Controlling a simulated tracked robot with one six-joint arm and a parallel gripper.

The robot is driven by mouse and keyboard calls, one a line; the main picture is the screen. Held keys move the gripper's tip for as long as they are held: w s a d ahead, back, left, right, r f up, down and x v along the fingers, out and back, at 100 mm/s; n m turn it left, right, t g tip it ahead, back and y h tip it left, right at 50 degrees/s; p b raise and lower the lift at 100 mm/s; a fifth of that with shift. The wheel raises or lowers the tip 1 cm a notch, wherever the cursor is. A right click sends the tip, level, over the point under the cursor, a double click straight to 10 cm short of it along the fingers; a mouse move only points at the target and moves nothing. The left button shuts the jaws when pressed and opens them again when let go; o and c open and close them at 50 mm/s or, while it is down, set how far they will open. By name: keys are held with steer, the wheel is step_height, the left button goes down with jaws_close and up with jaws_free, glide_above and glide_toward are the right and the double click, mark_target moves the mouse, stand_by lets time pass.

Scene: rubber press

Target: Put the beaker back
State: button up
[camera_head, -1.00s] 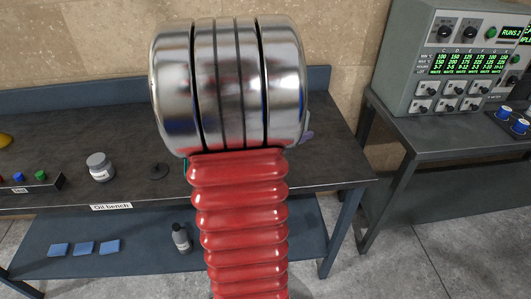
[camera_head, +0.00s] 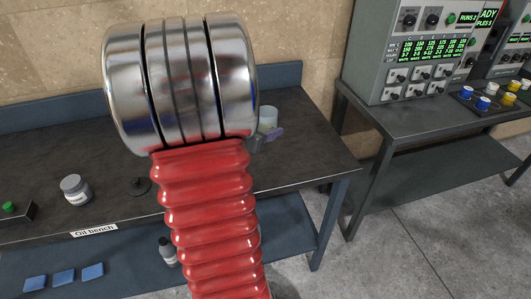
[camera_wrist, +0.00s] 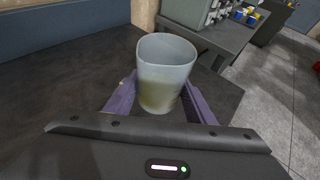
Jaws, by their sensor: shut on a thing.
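The beaker (camera_wrist: 165,62) is a clear, frosted-looking cup with a little pale yellowish liquid low inside. It stands roughly upright between the purple fingers of my gripper (camera_wrist: 160,98) in the wrist view. The fingers are shut on it, one on each side. In the head view, the beaker (camera_head: 268,114) shows in part to the right of my arm, with a purple finger of my gripper (camera_head: 268,137) below it. The beaker is over the right part of the oil bench (camera_head: 305,150). I cannot tell whether its base touches the bench top.
A white-lidded jar (camera_head: 75,190) and a dark round disc (camera_head: 139,186) are on the bench at left. A bottle (camera_head: 168,250) and blue pads (camera_head: 64,277) are on the lower shelf. A second table (camera_head: 440,130) at right holds a control box (camera_head: 420,55). Floor shows between the tables.

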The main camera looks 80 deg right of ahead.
glide_above(266, 158)
steer(key=shift+d+f, duration=0.1)
steer(key=shift+f, duration=2.35)
steer(key=shift+f, duration=0.1)
steer(key=shift+f, duration=2)
steer(key=o, duration=1.2)
steer(key=shift+f, duration=0.1)
steer(key=shift+c, duration=0.2)
steer(key=v, duration=1.2)
steer(key=shift+w, duration=0.1)
